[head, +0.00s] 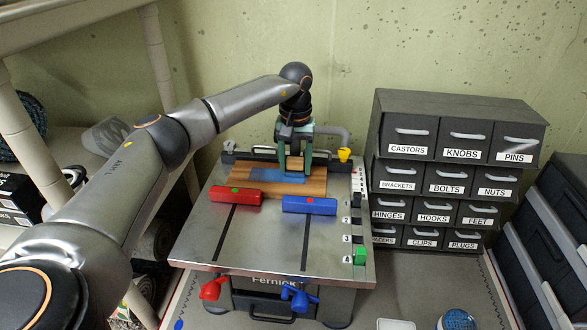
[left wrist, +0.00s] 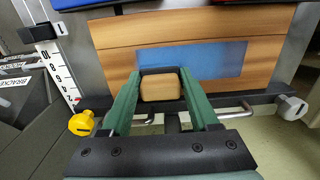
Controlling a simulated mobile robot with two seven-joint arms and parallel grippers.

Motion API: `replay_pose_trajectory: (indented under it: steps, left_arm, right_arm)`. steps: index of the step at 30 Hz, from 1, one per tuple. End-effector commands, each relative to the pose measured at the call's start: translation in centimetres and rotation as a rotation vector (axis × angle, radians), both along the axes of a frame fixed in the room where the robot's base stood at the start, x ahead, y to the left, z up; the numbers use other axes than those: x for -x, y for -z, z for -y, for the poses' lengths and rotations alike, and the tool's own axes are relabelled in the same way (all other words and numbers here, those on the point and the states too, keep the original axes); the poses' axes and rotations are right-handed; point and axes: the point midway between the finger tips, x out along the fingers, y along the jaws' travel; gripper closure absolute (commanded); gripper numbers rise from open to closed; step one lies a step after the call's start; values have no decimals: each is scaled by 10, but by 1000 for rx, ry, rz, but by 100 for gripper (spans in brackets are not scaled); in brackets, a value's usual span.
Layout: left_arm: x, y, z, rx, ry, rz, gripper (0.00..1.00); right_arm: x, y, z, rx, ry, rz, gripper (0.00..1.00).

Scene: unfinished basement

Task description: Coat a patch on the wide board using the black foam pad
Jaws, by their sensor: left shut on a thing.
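The wide board (head: 232,183) is orange-brown wood and lies at the back of a grey metal bench. It also fills the upper part of the left wrist view (left wrist: 117,35). A blue coated patch (head: 268,175) lies on it; in the left wrist view the patch (left wrist: 215,58) reaches right of the pad. My left gripper (head: 294,172), with green fingers, is shut on the black foam pad (left wrist: 160,71) by its tan wooden block (left wrist: 160,88). The pad is at the board's back edge, over or against the patch; its underside is hidden. My right gripper is not in view.
A red bar (head: 235,194) and a blue bar (head: 309,205) lie along the board's front edge. A yellow knob (head: 344,155) and a green block (head: 360,256) are on the bench's right side. A labelled drawer cabinet (head: 450,170) stands close on the right.

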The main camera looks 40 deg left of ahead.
Motion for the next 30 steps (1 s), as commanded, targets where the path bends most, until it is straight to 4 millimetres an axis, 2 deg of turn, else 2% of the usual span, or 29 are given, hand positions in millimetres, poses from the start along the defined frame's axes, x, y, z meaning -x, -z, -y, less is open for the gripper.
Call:
replay_pose_trajectory:
  steps: [4, 14, 30]
  left_arm:
    - [-7, 0, -4, -1, 0, 0, 83]
    - [-7, 0, -5, -1, 1, 0, 83]
    - [-8, -51, -4, -1, 0, 2, 83]
  right_arm:
    - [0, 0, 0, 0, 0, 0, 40]
    - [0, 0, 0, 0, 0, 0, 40]
    - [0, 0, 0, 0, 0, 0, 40]
